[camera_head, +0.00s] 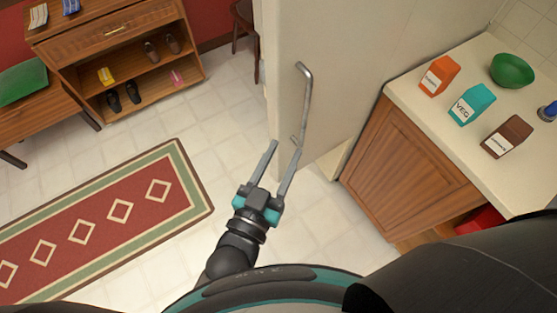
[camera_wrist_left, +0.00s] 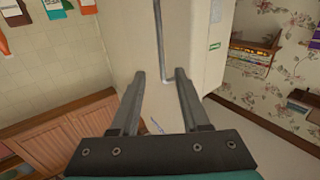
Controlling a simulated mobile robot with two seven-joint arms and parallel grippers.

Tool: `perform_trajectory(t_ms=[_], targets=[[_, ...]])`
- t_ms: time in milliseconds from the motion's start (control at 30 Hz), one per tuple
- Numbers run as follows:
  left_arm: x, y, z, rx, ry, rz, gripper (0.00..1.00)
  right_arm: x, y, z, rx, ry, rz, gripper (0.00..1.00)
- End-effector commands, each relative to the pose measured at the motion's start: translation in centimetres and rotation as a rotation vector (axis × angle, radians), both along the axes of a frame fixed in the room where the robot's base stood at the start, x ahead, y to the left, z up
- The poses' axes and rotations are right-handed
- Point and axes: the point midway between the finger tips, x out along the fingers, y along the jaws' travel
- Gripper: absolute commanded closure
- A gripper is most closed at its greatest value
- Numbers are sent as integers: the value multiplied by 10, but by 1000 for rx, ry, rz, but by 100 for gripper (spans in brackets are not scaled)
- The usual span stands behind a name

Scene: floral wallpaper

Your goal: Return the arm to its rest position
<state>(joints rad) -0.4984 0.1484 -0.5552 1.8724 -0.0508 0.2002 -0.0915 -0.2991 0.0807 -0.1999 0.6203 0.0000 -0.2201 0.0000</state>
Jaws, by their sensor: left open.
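My left gripper (camera_head: 283,152) is open and empty, its fingers pointing up the picture in front of a tall cream fridge-like cabinet (camera_head: 375,50). The cabinet's grey bar handle (camera_head: 306,100) stands just beyond the fingertips. The right fingertip overlaps the handle's lower end in the head view, and I cannot tell if they touch. In the left wrist view the gripper (camera_wrist_left: 162,78) shows spread fingers with nothing between them. The handle (camera_wrist_left: 159,40) rises beyond the fingertips there. My right gripper is not in view.
A counter (camera_head: 440,105) at right holds an orange box (camera_head: 439,76), teal box (camera_head: 471,104), brown box (camera_head: 506,136) and green bowl (camera_head: 512,70). A wooden shelf (camera_head: 120,50) with shoes stands upper left. A red rug (camera_head: 100,220) lies on otherwise open tiled floor.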

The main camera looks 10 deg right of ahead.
Motion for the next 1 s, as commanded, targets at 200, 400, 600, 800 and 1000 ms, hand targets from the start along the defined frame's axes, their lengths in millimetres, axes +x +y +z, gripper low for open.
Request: perform_trajectory(t_ms=[200,400,600,800,1000], targets=[[-12,8,0,0,0,0,54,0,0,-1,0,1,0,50],[-12,8,1,-1,-1,0,54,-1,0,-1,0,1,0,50],[-12,8,0,-1,-1,0,54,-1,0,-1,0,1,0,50],[-12,8,-2,2,2,1,54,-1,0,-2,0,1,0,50],[-10,19,-72,73,104,13,54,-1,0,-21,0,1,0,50]])
